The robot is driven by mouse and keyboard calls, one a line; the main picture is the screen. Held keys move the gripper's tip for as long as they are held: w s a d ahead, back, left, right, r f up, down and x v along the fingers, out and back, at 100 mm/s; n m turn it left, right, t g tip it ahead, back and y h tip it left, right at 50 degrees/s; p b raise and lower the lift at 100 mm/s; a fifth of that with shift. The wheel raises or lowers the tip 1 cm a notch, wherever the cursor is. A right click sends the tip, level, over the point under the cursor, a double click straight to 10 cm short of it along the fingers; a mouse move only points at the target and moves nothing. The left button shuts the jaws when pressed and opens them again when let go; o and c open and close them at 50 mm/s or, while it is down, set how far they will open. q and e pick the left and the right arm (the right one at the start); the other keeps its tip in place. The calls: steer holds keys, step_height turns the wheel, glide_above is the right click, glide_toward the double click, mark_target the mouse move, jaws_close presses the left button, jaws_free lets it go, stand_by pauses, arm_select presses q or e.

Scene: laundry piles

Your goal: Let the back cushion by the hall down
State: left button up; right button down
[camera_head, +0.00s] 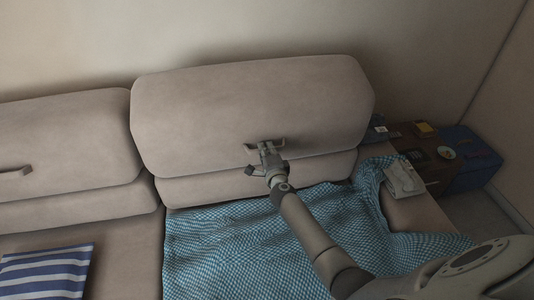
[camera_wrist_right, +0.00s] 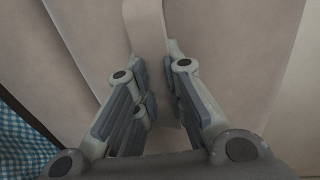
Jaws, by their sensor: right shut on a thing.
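The raised back cushion (camera_head: 240,100) is beige and stands upright behind the right half of the sofa. It has a strap handle (camera_head: 278,143) low on its front. My right gripper (camera_head: 265,147) is at this strap, shut on it. In the right wrist view the strap (camera_wrist_right: 147,25) runs in between the fingers of the right gripper (camera_wrist_right: 161,85), and the beige cushion fills the area behind. The fingers partly hide the strap. My left gripper is out of view.
Another back cushion (camera_head: 65,140) with its own strap (camera_head: 16,171) stands at left. A teal checked blanket (camera_head: 250,240) covers the seat below. A striped pillow (camera_head: 46,272) lies lower left. A brown box (camera_head: 425,153) and blue box (camera_head: 470,160) stand beyond the right armrest.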

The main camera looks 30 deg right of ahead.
mark_target(264, 142)
steer(key=shift+w+f, duration=0.25)
steer(key=shift+f, duration=0.05)
steer(key=w, duration=0.2)
steer(key=w+d, duration=0.1)
steer(key=shift+w+r, duration=0.25)
steer(key=shift+r, duration=0.05)
steer(key=c, duration=1.6)
jaws_free()
steer(key=shift+r, duration=0.1)
steer(key=shift+o, duration=0.8)
steer(key=shift+s+r, duration=0.1)
steer(key=shift+r, duration=0.15)
